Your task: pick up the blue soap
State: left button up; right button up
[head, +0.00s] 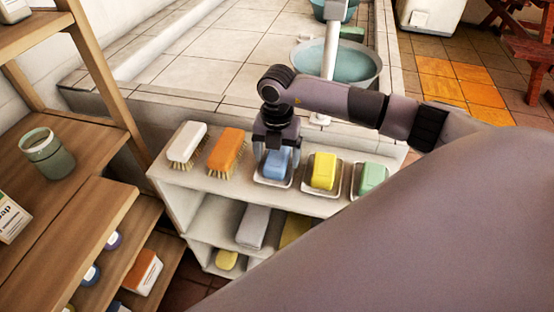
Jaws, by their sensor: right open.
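The blue soap (277,164) lies in a white dish (267,183) on top of a small white shelf. My right gripper (276,158) points down right over the blue soap, its fingers on either side of it. The jaws are open, and I cannot tell whether a finger touches the soap. The gripper body hides the soap's upper part. My left gripper is not in the picture.
A yellow soap (323,171) and a green soap (372,178) sit in dishes close to the right. An orange brush (227,150) and a white brush (187,144) lie to the left. A tiled ledge with a basin (352,68) rises behind. Wooden shelves (85,200) stand at left.

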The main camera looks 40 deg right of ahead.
aim_at(277, 156)
jog(key=shift+f, duration=0.2)
jog(key=c, duration=1.3)
jog(key=shift+o, duration=0.2)
jog(key=shift+r, duration=0.1)
notch_tip(277, 156, up, 20)
